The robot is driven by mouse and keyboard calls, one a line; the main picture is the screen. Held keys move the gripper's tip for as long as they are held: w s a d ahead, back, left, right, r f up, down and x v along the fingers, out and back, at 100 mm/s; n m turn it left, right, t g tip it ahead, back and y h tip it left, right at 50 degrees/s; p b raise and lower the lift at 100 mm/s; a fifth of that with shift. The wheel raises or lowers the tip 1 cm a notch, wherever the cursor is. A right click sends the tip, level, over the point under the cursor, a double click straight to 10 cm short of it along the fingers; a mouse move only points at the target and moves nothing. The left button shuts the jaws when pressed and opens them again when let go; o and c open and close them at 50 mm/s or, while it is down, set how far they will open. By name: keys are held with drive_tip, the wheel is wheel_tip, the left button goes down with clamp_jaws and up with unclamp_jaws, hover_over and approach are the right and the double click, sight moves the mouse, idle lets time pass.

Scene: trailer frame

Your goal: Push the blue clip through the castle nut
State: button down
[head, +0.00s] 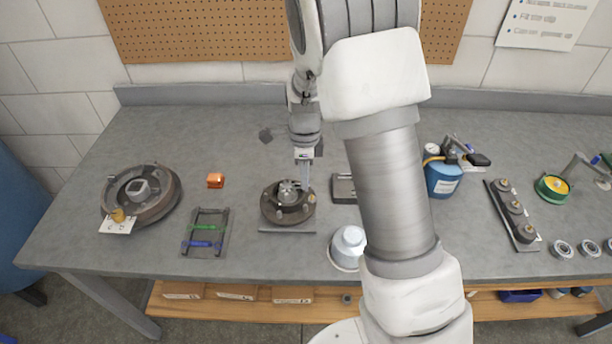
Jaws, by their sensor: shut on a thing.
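My gripper (304,166) points down over the hub (286,209) on its square base, in the middle of the bench. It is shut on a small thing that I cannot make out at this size. The castle nut (288,190) appears as a grey piece at the hub's centre, just below and left of the fingertips. Whether the held thing touches the nut cannot be told. A blue clip (203,244) lies across the front of a dark rack (188,226) on the left, with a green clip (206,227) behind it.
My arm hides part of the bench there. A blue can (442,181) stands farther right.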

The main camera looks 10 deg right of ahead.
drive_tip(key=shift+w+a+p, duration=0.2)
drive_tip(key=shift+a+p, duration=0.4)
drive_tip(key=shift+a, duration=0.45)
idle(1.8)
drive_tip(key=c, duration=0.9)
unclamp_jaws()
drive_tip(key=o, duration=0.4)
drive_tip(key=shift+r, duration=0.15)
drive_tip(key=shift+r+p, duration=2.8)
drive_tip(key=shift+r, duration=0.55)
